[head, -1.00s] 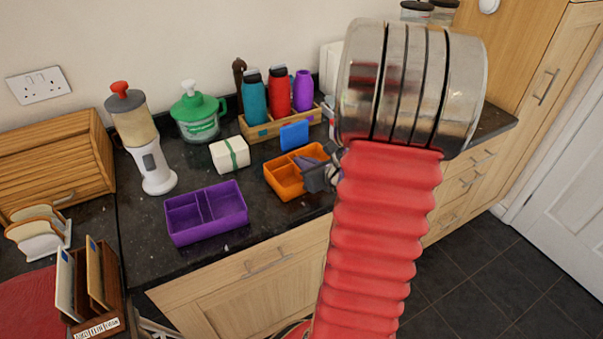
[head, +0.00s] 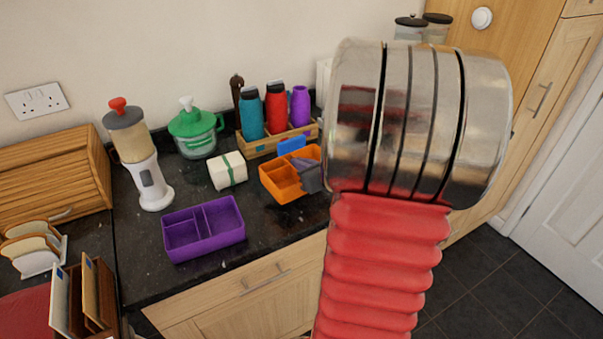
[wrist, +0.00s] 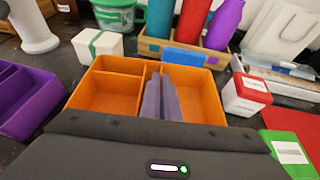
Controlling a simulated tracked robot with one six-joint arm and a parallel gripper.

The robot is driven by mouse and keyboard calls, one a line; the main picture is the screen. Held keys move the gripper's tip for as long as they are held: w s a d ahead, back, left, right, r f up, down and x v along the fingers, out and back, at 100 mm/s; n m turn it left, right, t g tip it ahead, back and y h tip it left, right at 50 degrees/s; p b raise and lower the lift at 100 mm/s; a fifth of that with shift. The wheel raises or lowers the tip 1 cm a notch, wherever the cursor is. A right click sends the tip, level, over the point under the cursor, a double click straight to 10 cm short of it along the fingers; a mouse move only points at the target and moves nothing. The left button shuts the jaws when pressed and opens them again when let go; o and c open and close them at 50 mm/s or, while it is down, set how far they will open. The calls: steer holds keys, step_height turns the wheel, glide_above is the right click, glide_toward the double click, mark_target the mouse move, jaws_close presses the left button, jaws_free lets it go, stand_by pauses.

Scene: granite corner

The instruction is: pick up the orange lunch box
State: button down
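The orange lunch box (head: 283,181) is open and divided inside, and appears slightly raised above the dark worktop. In the wrist view the box (wrist: 108,67) fills the middle. My gripper (wrist: 160,98) has its two grey fingers down inside it, close together at the inner divider, and appears shut on it. In the head view, my gripper (head: 306,165) shows at the right side of the box. My red and metal arm hides what lies behind it. The exact finger contact is hidden.
The purple box (head: 204,229) is at left front, and a white block with a green band (head: 227,171) is beside the orange box. A blue block (head: 291,145) and a bottle rack (head: 268,145) stand behind. Red-white (wrist: 246,95) and green-white (wrist: 288,149) boxes are close on the right.

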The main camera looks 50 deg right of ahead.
steer(key=shift+r, duration=2.55)
steer(key=shift+s, duration=0.1)
